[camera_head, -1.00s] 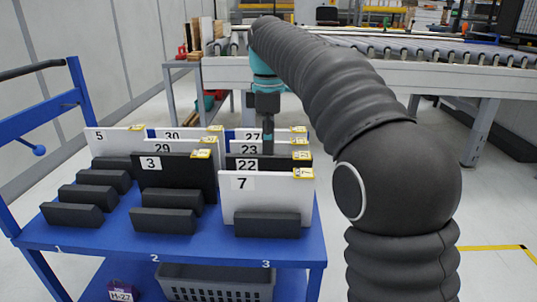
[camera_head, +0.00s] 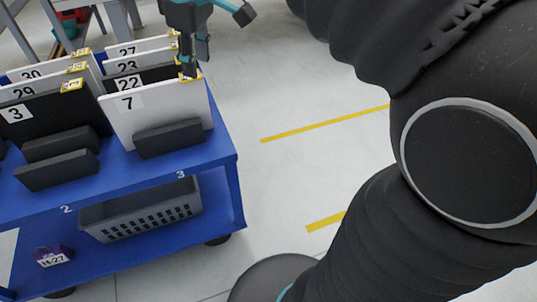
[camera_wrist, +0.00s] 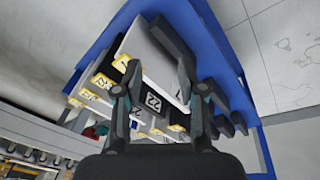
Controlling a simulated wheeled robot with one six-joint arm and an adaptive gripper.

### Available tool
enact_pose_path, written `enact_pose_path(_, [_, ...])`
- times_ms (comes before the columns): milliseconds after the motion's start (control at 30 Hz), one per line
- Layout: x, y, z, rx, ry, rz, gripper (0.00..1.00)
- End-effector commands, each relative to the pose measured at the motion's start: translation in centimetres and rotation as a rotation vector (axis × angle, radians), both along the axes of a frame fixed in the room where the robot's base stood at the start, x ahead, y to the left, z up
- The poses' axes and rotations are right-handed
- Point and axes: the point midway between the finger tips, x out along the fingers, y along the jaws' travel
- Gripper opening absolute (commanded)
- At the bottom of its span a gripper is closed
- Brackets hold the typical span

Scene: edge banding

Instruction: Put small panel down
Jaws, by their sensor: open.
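A white panel numbered 7 (camera_head: 125,118) stands upright in the front slot of column 3 on the blue cart (camera_head: 225,150). In the wrist view its white face (camera_wrist: 140,45) lies near the fingertips. A black panel numbered 22 (camera_head: 150,76) stands right behind it; its label (camera_wrist: 153,102) shows between my fingers in the wrist view. My gripper (camera_head: 188,72) is open at the top right of panel 7, by its yellow tag. Whether a finger touches a panel cannot be told. No panel hangs from the gripper.
White panels 23 (camera_head: 118,66) and 27 (camera_head: 150,45) stand farther back. Black panel 3 (camera_head: 45,125) and panels 29 and 30 stand to the left. A grey basket (camera_head: 140,212) sits on the lower shelf. The floor (camera_head: 300,100) right of the cart is clear.

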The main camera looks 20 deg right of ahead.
Motion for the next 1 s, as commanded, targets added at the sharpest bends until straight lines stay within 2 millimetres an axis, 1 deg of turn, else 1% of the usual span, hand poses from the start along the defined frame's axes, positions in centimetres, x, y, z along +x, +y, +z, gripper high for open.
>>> enact_pose_path(33, [-1.8,-1.0,-0.6,0.016,-0.023,-0.071,0.40])
enact_pose_path(167, [-5.7,-3.0,-2.9,0.065,-0.079,-0.257,0.40])
enact_pose_path(300, [-9.8,-4.8,-6.2,0.125,-0.138,-0.456,0.40])
enact_pose_path(400, [-12.5,-5.8,-8.7,0.171,-0.178,-0.587,0.40])
enact_pose_path(500, [-14.6,-6.5,-11.1,0.212,-0.209,-0.695,0.40])
enact_pose_path(600, [-16.0,-6.9,-12.8,0.243,-0.233,-0.773,0.40])
enact_pose_path(700, [-16.8,-7.2,-13.9,0.261,-0.245,-0.815,0.40])
enact_pose_path(800, [-17.1,-7.2,-14.3,0.267,-0.249,-0.832,0.40])
enact_pose_path(1000, [-17.1,-7.2,-14.3,0.267,-0.248,-0.832,0.40])
